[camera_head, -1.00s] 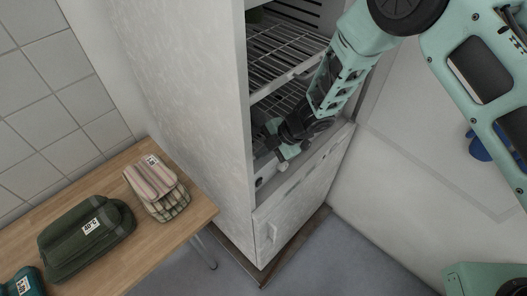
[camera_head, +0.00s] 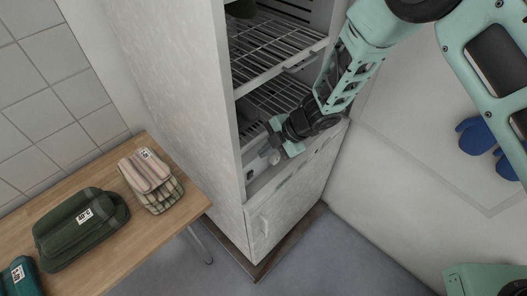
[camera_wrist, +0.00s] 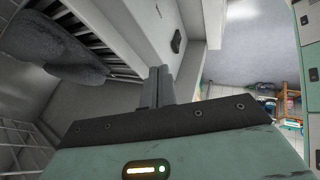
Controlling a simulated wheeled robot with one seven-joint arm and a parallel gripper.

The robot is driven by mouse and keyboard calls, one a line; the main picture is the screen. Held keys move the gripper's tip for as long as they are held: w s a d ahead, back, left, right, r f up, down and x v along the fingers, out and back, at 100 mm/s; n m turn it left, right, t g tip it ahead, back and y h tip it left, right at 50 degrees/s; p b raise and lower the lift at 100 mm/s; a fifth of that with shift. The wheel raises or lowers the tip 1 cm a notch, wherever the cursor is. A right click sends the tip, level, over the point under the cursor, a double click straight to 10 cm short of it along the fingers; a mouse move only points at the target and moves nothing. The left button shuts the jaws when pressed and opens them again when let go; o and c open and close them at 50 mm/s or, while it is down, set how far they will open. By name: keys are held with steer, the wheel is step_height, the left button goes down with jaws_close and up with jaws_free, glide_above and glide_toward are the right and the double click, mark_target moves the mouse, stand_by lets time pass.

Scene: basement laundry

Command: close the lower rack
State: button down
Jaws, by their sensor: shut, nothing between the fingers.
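The lower rack (camera_head: 268,102) is a wire shelf inside the tall white cabinet (camera_head: 185,90), below another wire rack. My arm hides part of its right side, and I cannot tell how far out it stands. My gripper (camera_head: 268,154) is at the cabinet opening, below and in front of the lower rack, pointing down and left. In the wrist view its fingers (camera_wrist: 158,87) are together, with nothing between them. I see no clear contact with the rack.
A wooden table (camera_head: 110,262) at left bears folded striped cloth (camera_head: 150,182) and a green bundle (camera_head: 80,228). Blue mitts (camera_head: 477,137) show at right. Grey floor (camera_head: 345,252) is clear in front.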

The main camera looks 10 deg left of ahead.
steer(key=s+d+r+m+t+h+b, duration=0.1)
steer(key=d+r+m+t+h+b, duration=0.1)
steer(key=d+r+m, duration=0.45)
steer(key=d+r+m+t+h+b, duration=0.1)
steer(key=d+r+m+t+b, duration=0.25)
steer(key=r, duration=0.55)
steer(key=s+d+r+m+g+h+b, duration=0.1)
steer(key=s+d+m, duration=0.3)
steer(key=s, duration=0.7)
steer(key=s+d+r+m+g+h+b, duration=0.1)
steer(key=s+d+m+g, duration=0.3)
steer(key=s, duration=0.8)
steer(key=shift+s+d+r+m+h, duration=0.15)
steer(key=shift+d+m+h, duration=0.5)
steer(key=shift+h, duration=0.25)
